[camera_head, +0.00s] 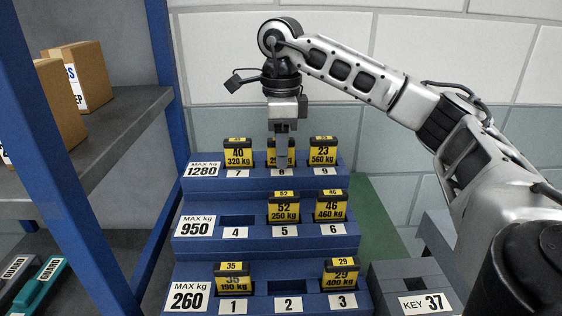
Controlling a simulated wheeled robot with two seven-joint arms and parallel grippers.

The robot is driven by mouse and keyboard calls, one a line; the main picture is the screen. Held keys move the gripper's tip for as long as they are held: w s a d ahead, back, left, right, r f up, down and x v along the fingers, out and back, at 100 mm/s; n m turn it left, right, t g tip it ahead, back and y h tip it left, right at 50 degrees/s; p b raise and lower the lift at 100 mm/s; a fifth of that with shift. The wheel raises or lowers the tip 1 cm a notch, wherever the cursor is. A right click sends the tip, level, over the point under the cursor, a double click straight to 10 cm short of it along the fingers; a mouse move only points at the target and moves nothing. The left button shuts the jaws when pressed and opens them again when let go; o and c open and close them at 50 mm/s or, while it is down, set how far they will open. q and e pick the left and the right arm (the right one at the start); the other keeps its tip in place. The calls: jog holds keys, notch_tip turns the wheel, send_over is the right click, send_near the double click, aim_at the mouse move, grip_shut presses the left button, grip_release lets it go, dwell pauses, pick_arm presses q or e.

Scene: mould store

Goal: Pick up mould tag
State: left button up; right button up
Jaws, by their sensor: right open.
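Yellow and black mould tags stand in a blue stepped rack (264,233). The top step holds tag 40 (238,154) in slot 7, a partly hidden tag (271,158) in slot 8 and tag 23 (323,153) in slot 9. Tag 52 (284,210) is in slot 5, tag 46 (331,209) in slot 6, tag 35 (233,281) in slot 1 and tag 29 (340,277) in slot 3. My right gripper (282,158) points down, open, at the slot 8 tag and covers its number. I cannot tell whether they touch. My left gripper is out of view.
Slots 4 (237,220) and 2 (289,286) are empty. A grey block labelled KEY 37 (390,275) stands at the lower right. A blue-framed shelf (118,120) with boxes (82,72) is at the left. A block wall (400,150) is behind the rack.

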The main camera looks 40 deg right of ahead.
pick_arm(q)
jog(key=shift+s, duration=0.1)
pick_arm(e)
jog(key=shift+f, duration=0.25)
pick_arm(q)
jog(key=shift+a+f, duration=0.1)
pick_arm(e)
grip_shut()
jog(key=shift+r, duration=0.15)
